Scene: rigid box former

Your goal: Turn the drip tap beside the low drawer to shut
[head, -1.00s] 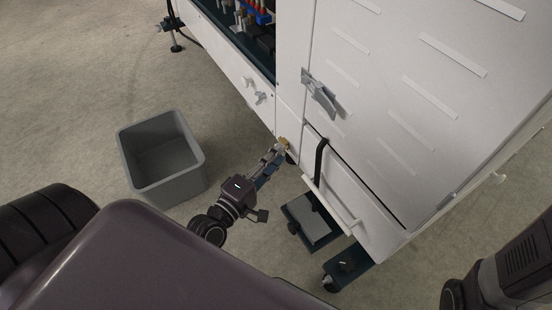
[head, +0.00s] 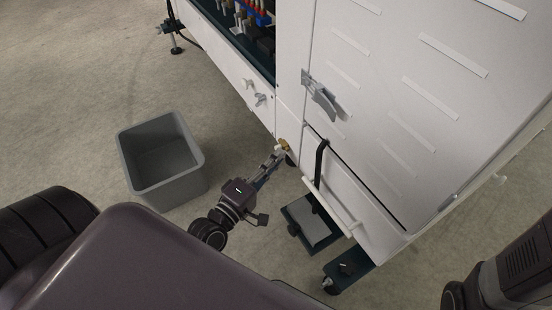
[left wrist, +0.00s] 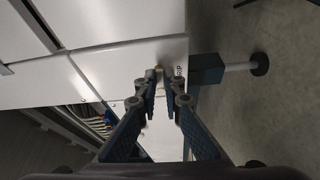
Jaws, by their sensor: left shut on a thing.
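The drip tap (head: 284,146) is a small brass-coloured fitting low on the white cabinet's corner, left of the low drawer (head: 359,207). My left gripper (head: 278,153) reaches it from the lower left and is shut on the tap's handle. In the left wrist view, the two fingers (left wrist: 166,88) point at the white panel, and a small tan piece of the tap (left wrist: 159,68) shows by their tips. Dark lettering stands just right of them. The fingers hide most of the tap, so its handle angle is unclear. My right gripper is out of view.
A grey open bin (head: 163,160) stands on the floor left of my left gripper. A black bent bar (head: 320,163) and the white drawer handle (head: 333,207) stick out right of the tap. A dark pedal-like plate (head: 312,222) lies below.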

